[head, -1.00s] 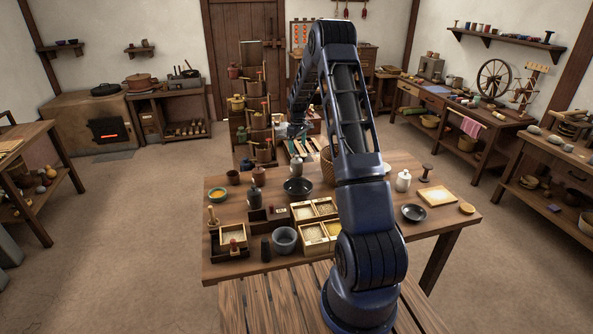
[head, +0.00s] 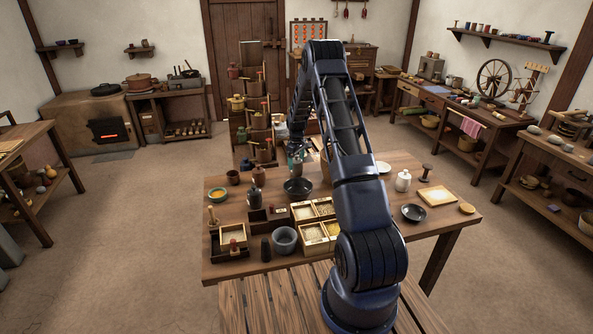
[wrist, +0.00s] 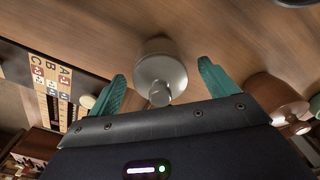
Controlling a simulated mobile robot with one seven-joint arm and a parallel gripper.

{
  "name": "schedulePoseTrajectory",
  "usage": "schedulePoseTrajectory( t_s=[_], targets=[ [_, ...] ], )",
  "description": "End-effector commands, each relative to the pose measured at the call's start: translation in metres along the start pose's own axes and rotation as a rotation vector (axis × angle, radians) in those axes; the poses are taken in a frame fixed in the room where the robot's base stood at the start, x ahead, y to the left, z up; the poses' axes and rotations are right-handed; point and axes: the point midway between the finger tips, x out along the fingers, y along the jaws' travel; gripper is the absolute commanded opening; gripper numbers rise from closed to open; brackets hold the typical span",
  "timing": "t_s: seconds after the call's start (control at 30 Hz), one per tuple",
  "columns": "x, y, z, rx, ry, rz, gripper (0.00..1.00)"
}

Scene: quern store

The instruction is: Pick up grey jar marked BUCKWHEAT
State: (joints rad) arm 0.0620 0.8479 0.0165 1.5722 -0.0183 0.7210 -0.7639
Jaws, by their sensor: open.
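A grey jar (wrist: 160,72) with a pale round lid and small knob stands on the wooden table, seen from above in the wrist view. No marking on it can be read from here. My gripper (wrist: 161,68) is open, with one teal finger on each side of the jar; I cannot tell whether either touches it. In the head view my gripper (head: 295,160) is at the table's far edge, behind the black bowl (head: 298,188). The grey jar cannot be clearly made out there.
A lettered board (wrist: 52,88) lies at left.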

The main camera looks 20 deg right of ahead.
Motion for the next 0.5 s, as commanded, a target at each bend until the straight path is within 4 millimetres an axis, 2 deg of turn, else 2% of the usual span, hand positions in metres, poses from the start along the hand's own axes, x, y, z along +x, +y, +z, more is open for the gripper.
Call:
schedulePoseTrajectory(
  t_s=[0.03, 0.13, 0.37, 0.5],
  targets=[
    [0.008, 0.0, 0.001, 0.0, -0.002, -0.001, 0.85],
    [0.017, 0.0, 0.001, 0.0, -0.001, -0.001, 0.85],
    [0.018, 0.0, 0.001, 0.0, -0.001, 0.0, 0.85],
    [0.018, 0.0, 0.001, 0.0, -0.001, 0.0, 0.59]
  ],
)
